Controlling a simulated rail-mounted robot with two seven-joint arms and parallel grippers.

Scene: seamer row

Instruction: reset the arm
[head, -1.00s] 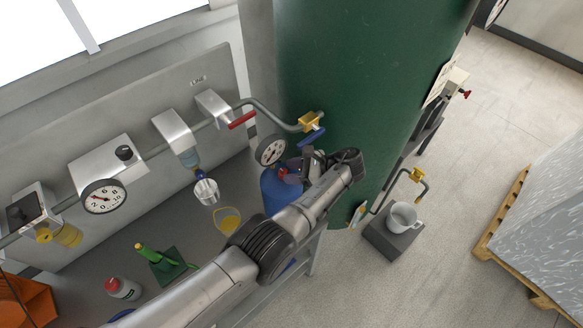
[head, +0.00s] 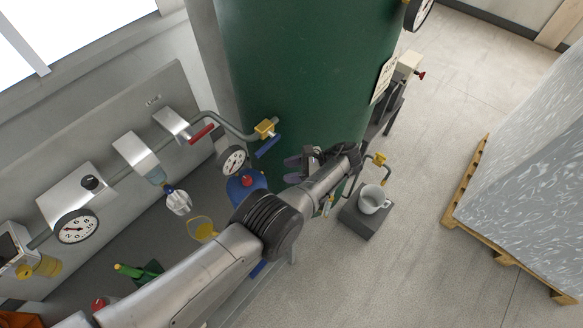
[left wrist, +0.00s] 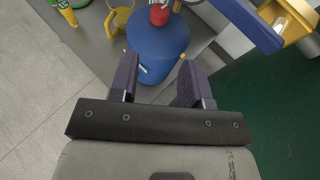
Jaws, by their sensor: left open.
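My left arm comes in from the lower left of the head view. Its left gripper (head: 297,166) is beside the green tank, to the right of the blue bottle with a red top (head: 246,187). In the left wrist view the two dark fingers of the left gripper (left wrist: 160,82) stand apart with nothing held between them. The blue bottle (left wrist: 157,50) shows beyond the fingertips, apart from them as far as I can tell. My right gripper is not in view.
The large green tank (head: 290,70) is close behind the gripper. A blue-handled yellow valve (head: 266,129) and a gauge (head: 233,160) are left of it. A white mug (head: 372,199) stands on a grey block (head: 362,220) to the right. Open floor lies beyond, before a pallet (head: 470,190).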

